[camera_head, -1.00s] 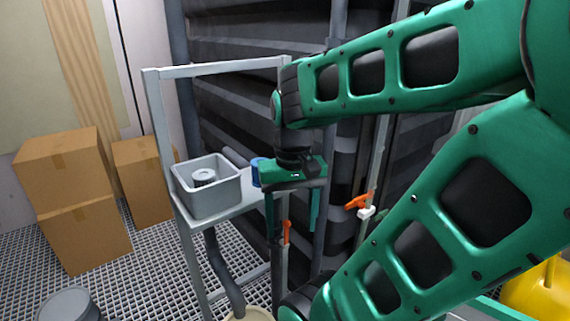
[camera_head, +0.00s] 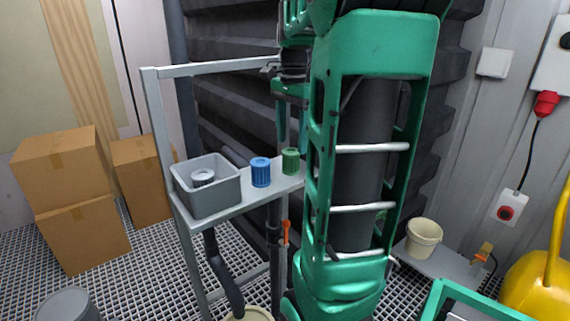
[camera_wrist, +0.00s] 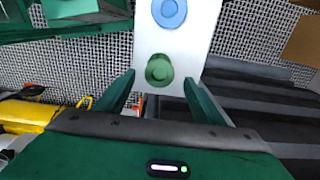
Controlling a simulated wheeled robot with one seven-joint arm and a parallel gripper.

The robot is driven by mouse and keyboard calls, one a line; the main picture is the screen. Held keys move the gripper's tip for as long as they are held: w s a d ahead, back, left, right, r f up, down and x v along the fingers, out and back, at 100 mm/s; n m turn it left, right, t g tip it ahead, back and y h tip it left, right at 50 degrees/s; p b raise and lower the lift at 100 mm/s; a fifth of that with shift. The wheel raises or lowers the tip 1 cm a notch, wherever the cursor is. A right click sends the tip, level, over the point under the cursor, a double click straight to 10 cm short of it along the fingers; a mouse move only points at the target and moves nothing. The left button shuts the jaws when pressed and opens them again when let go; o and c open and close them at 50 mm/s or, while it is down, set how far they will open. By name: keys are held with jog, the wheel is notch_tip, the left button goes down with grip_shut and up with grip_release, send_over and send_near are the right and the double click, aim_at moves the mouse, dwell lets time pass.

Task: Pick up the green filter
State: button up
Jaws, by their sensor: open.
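The green filter (camera_head: 290,161) is a small ribbed cylinder standing upright near the right end of a narrow grey shelf (camera_head: 232,208). In the wrist view the green filter (camera_wrist: 159,70) shows from above, between and beyond the tips of my open fingers. My gripper (camera_head: 291,143) hangs above the shelf, fingers pointing down, close to the filter. In the wrist view my gripper (camera_wrist: 160,82) is open and holds nothing. Part of my arm hides the shelf's right end in the head view.
A blue filter (camera_head: 260,172) stands left of the green one. A grey bin (camera_head: 207,204) with a grey-white cylinder (camera_head: 203,178) inside is further left. The shelf frame's top bar (camera_head: 215,68) runs behind. A dark ribbed wall (camera_head: 235,115) lies behind the shelf.

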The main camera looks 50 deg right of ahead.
aim_at(290, 150)
jog(key=shift+w+a+f, duration=0.1)
jog(key=shift+a+f, duration=0.05)
jog(key=shift+f, duration=3.25)
jog(key=c, duration=1.1)
jog(key=shift+r, duration=0.1)
